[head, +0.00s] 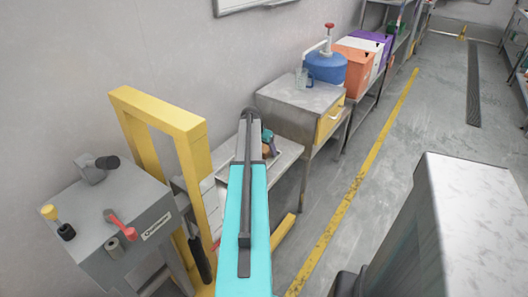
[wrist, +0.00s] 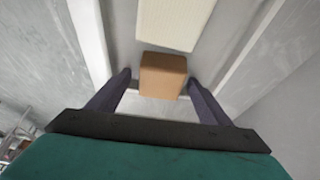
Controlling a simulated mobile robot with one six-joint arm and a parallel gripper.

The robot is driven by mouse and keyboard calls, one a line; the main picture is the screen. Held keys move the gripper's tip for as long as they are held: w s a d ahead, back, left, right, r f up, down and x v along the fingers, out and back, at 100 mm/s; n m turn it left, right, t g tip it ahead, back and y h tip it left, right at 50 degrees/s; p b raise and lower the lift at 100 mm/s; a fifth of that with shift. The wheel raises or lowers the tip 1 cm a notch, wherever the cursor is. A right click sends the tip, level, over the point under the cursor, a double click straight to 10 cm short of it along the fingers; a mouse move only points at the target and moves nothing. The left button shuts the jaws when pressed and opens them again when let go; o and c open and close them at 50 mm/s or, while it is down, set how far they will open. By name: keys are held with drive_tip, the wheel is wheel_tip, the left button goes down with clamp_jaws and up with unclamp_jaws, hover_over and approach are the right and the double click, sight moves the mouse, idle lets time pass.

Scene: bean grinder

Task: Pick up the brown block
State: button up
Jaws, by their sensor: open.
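The brown block (wrist: 163,75) sits in the wrist view between the two dark fingers of my gripper (wrist: 160,79). The gripper is open, with a visible gap between each finger and the block. The block rests on a grey surface, just below a pale cream ribbed piece (wrist: 177,20). In the head view my teal arm reaches towards a low metal table (head: 287,160). It hides much of the tabletop, and the gripper shows only in part beside the arm, with a small brown patch near it.
A yellow frame (head: 190,135) and a grey machine (head: 120,225) with knobs stand at the left. Beyond the table is a metal cabinet (head: 300,98) with a blue container (head: 326,67) on it. A pale-topped counter (head: 480,200) is at the right, with open floor between.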

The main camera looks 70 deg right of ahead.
sight(264, 148)
drive_tip(key=c, duration=1.2)
drive_tip(key=shift+r, duration=0.2)
drive_tip(key=shift+c, duration=0.2)
drive_tip(key=shift+r+b, duration=0.45)
drive_tip(key=shift+r, duration=4.4)
